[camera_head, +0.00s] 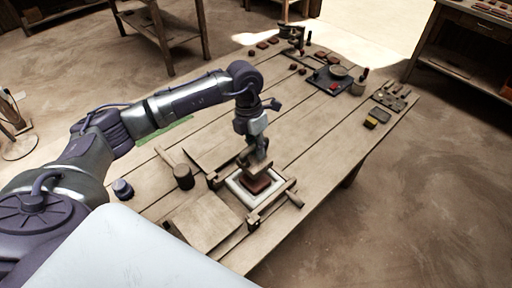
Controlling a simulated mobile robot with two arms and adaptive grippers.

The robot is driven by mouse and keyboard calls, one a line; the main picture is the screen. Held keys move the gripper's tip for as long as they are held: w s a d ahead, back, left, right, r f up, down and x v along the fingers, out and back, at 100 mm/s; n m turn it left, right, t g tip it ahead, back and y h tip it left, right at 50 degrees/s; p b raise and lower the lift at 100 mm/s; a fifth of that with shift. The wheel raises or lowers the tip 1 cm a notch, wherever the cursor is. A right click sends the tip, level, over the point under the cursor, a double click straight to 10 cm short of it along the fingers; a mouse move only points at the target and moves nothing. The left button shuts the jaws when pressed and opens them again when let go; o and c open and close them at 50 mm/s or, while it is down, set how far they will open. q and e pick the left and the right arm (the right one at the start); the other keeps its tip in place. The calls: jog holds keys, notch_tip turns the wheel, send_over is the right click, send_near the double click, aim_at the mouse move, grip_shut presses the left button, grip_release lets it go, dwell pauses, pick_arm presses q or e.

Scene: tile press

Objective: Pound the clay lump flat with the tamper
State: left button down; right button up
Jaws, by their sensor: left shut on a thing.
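My left gripper (256,157) is above the press, pointing down. It is shut on the tamper, whose wooden block (261,168) shows below the fingers; its handle is mostly hidden by the gripper. The dark reddish-brown clay lump (259,186) lies on a white square slab (240,190) just below the block. The block hides part of the clay, and I cannot tell whether they touch. My right gripper is not in view.
A wooden mallet (183,176) and a small dark jar (122,188) stand left of the press. Flat boards (203,222) lie near it. A wooden clamp bar (272,206) borders the slab's front. Tools and small red pieces fill the far table end; the table's right middle is clear.

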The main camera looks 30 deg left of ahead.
aim_at(259, 162)
pick_arm(q)
jog(key=shift+s+d+f, duration=0.2)
jog(key=shift+d+f, duration=0.1)
jog(key=shift+d, duration=0.05)
jog(key=shift+s+d, duration=0.15)
jog(key=shift+d, duration=0.05)
notch_tip(259, 162, down, 9)
jog(key=b, duration=0.7)
jog(key=shift+s, duration=0.1)
jog(key=shift+r+p, duration=0.3)
jog(key=shift+r, duration=0.2)
notch_tip(259, 162, up, 6)
jog(key=p, duration=0.4)
jog(key=shift+f, duration=0.1)
